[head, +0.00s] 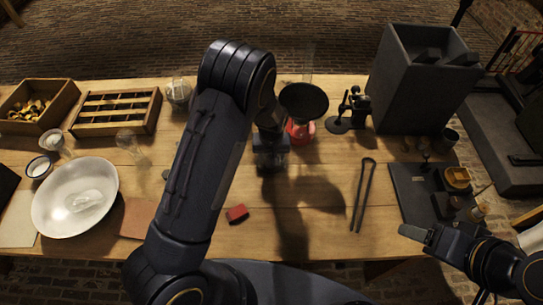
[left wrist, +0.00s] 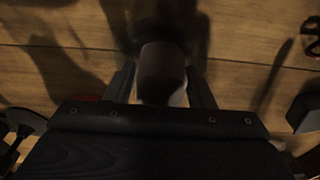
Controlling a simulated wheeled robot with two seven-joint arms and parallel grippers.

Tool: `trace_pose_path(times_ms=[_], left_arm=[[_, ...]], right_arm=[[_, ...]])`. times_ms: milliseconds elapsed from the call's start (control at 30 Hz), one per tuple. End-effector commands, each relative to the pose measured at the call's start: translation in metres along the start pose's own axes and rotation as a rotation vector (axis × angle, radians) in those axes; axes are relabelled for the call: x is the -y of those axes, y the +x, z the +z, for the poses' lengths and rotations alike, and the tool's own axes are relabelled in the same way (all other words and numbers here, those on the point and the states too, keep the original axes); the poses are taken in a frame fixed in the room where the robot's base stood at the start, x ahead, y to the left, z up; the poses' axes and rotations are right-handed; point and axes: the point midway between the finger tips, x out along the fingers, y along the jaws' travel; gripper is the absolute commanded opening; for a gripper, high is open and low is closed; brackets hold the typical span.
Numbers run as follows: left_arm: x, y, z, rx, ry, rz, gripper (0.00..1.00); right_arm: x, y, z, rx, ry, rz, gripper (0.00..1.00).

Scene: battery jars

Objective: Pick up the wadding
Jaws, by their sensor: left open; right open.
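A pale, crumpled, partly see-through lump (head: 84,201), which may be the wadding, lies in a wide white bowl (head: 45,212) at the left of the table. My left gripper (head: 270,158) points down over the middle of the table, well right of the bowl. In the left wrist view its open fingers (left wrist: 162,88) stand on both sides of a rounded grey-brown thing (left wrist: 162,70). I cannot tell what this is or whether the fingers touch it. My right gripper (head: 416,234) is open at the table's front right, away from the bowl.
A red block (head: 237,213) and black tongs (head: 362,195) lie near the front. A red item with a black dish (head: 303,100) and a tall grey box (head: 420,80) stand behind. Wooden trays (head: 116,111) and glassware (head: 130,141) are at left.

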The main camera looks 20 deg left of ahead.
Motion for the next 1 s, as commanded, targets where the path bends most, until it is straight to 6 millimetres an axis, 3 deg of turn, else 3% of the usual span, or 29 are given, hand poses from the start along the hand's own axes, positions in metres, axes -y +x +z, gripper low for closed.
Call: trace_pose_path(times_ms=[67,300,667,867,1000], left_arm=[[0.000,0.000,0.000,0.000,0.000,0.000,0.47],[0.000,0.000,0.000,0.000,0.000,0.000,0.17],[0.000,-0.007,-0.001,0.000,0.001,0.000,0.16],[0.000,-0.035,-0.003,-0.003,0.002,0.003,0.16],[0.008,-0.070,0.021,-0.004,0.003,0.005,0.16]], right_arm=[[0.000,0.000,0.000,0.000,0.000,0.000,0.59],[0.000,0.000,0.000,0.000,0.000,0.000,0.59],[0.000,0.001,0.000,0.000,0.000,0.000,0.59],[-0.002,0.004,0.002,0.000,0.000,0.000,0.59],[-0.004,0.010,0.005,0.000,0.000,0.000,0.59]])
